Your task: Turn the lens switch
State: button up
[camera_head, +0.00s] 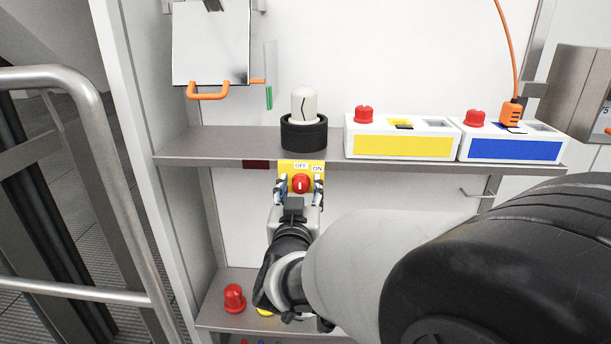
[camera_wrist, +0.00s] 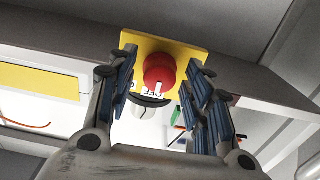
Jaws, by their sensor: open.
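The lens switch (camera_head: 301,182) is a red round knob with a white mark, on a yellow plate (camera_head: 287,168) labelled OFF and ON. The plate is at the front edge of the grey shelf. In the head view the white mark stands about upright, towards the OFF label. My gripper (camera_head: 299,189) is open, with one finger on each side of the knob. In the wrist view the red knob (camera_wrist: 158,69) lies between and beyond the spread fingers of my gripper (camera_wrist: 163,90). Gaps show on both sides; I cannot tell whether the fingertips touch the plate.
On the shelf (camera_head: 225,142) above stand a black-ringed cream cylinder (camera_head: 304,103), a yellow-fronted box (camera_head: 402,145) and a blue-fronted box (camera_head: 515,151). A red knob-like object (camera_head: 234,298) is on the lower shelf. A metal railing (camera_head: 95,130) stands at left.

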jog(key=s, duration=1.2)
jog(key=shift+a, duration=0.2)
